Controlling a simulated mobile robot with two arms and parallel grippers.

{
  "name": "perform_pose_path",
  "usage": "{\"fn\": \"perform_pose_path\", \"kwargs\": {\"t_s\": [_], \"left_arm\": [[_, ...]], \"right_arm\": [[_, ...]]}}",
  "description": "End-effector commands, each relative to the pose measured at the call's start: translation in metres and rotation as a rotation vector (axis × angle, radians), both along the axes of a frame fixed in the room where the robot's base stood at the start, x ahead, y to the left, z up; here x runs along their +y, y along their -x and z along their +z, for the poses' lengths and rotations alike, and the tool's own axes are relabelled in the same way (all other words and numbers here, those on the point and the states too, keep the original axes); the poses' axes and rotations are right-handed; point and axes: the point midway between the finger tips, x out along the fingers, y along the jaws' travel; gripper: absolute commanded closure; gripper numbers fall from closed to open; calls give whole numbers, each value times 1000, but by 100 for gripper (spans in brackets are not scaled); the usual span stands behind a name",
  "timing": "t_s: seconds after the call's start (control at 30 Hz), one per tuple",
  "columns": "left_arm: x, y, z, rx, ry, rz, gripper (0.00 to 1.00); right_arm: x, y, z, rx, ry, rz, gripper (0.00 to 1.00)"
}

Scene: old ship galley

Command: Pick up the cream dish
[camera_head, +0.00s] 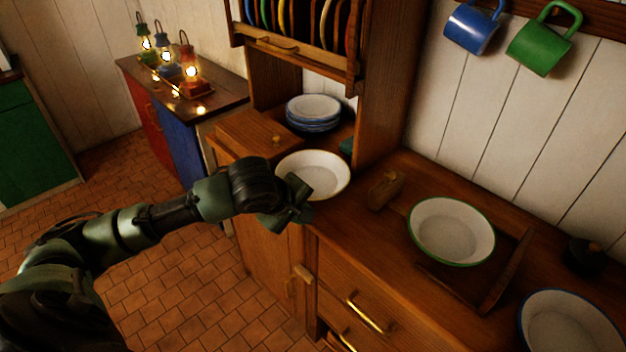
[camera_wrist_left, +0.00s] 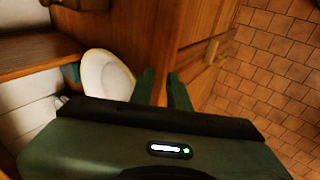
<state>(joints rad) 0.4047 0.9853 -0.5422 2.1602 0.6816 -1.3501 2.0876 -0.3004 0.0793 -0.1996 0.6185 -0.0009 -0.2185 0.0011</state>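The cream dish (camera_head: 318,172) is a shallow round bowl standing upright on the wooden counter, at the middle of the head view. It also shows in the left wrist view (camera_wrist_left: 106,76), left of the fingers. I cannot tell whether a finger touches the dish. My right gripper is not in view.
A stack of blue-rimmed bowls (camera_head: 313,123) stands behind the dish. A wooden block (camera_head: 385,187) and a green-rimmed bowl (camera_head: 451,256) are to its right, with a blue-rimmed bowl (camera_head: 565,325) beyond. Lit lanterns (camera_head: 190,76) stand at the back left. A plate rack (camera_head: 300,48) hangs above.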

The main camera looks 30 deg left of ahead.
Motion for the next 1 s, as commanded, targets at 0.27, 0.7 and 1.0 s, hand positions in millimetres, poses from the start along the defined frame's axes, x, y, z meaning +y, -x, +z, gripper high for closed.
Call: {"fn": "perform_pose_path", "kwargs": {"t_s": [0.27, 0.7, 1.0], "left_arm": [[40, -20, 31, -19, 121, 260, 83], [40, -54, -7, -19, 126, 268, 83], [40, -68, -29, -21, 125, 265, 83]], "right_arm": [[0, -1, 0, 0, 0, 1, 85], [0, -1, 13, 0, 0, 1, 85], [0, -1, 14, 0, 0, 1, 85]]}}
